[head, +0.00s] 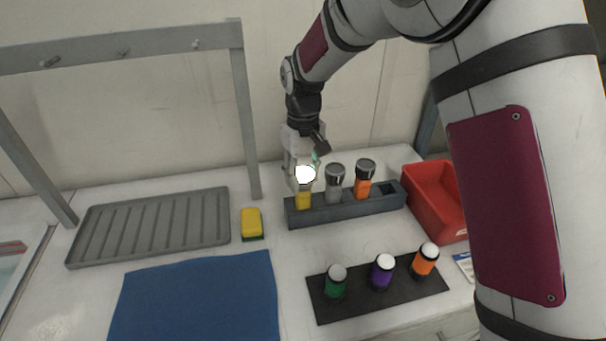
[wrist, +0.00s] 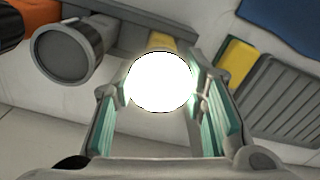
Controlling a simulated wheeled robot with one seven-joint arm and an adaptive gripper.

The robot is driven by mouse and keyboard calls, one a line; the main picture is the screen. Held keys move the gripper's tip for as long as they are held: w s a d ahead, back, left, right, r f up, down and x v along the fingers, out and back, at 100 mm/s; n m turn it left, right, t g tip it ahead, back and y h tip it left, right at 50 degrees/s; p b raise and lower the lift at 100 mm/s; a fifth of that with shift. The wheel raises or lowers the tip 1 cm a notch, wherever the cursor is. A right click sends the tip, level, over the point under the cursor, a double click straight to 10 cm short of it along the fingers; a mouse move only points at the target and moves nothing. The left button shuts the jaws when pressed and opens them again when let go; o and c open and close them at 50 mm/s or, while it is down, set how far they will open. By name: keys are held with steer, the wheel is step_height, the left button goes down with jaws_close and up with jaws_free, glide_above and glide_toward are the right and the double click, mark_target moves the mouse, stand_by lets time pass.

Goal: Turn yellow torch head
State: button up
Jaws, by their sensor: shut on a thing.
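The yellow torch (head: 303,201) stands upright at the left end of a dark grey rack (head: 341,209). Its head (head: 305,175) glows bright white, and the glow also fills the middle of the wrist view (wrist: 158,82). My gripper (head: 303,170) is at this head from above and behind, with its green-padded fingers on both sides, shut on it. A strip of the yellow body (wrist: 163,42) shows past the glow in the wrist view. The glare hides the head's details and the finger contact.
A grey torch (head: 334,185) and an orange torch (head: 363,183) stand unlit in the rack, to the right. A red bin (head: 433,212) is at the right. A black mat (head: 335,308) with green, purple and orange items is in front. A sponge (head: 251,222), ribbed tray (head: 150,225) and blue cloth (head: 195,297) lie left.

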mark_target(303, 173)
steer(key=shift+m, duration=1.1)
steer(key=o, duration=1.2)
steer(key=shift+r, duration=0.1)
step_height(303, 173, up, 12)
steer(key=shift+f, duration=0.15)
stand_by(0.5)
